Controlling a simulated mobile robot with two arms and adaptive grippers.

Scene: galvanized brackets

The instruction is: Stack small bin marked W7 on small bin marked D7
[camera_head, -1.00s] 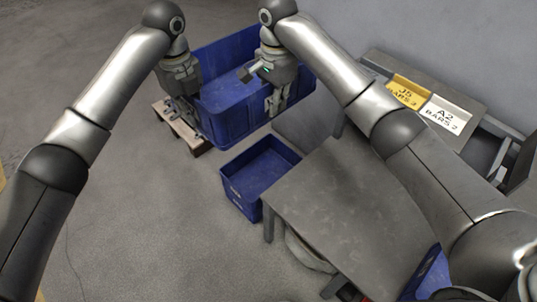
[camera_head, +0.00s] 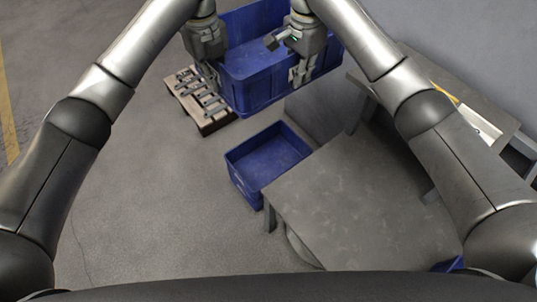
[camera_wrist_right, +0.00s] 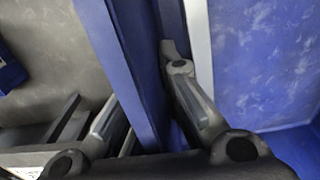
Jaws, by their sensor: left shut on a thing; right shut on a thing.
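A blue bin (camera_head: 250,92) hangs between my two grippers at the top of the head view. My left gripper (camera_head: 211,82) is shut on its left side and my right gripper (camera_head: 302,72) is shut on its right side. In the right wrist view, the right gripper (camera_wrist_right: 150,100) has a finger on each side of the blue wall. A second, empty-looking blue bin (camera_head: 240,182) stands low beside the grey table, nearer to me than the held bin. I cannot read W7 or D7 on either bin.
A wooden pallet (camera_head: 205,122) bearing several metal brackets (camera_head: 208,98) lies on the floor left of the held bin. The grey table (camera_head: 365,195) is right of the lower bin. Part of another blue object (camera_head: 452,265) shows at lower right. Floor at left is open.

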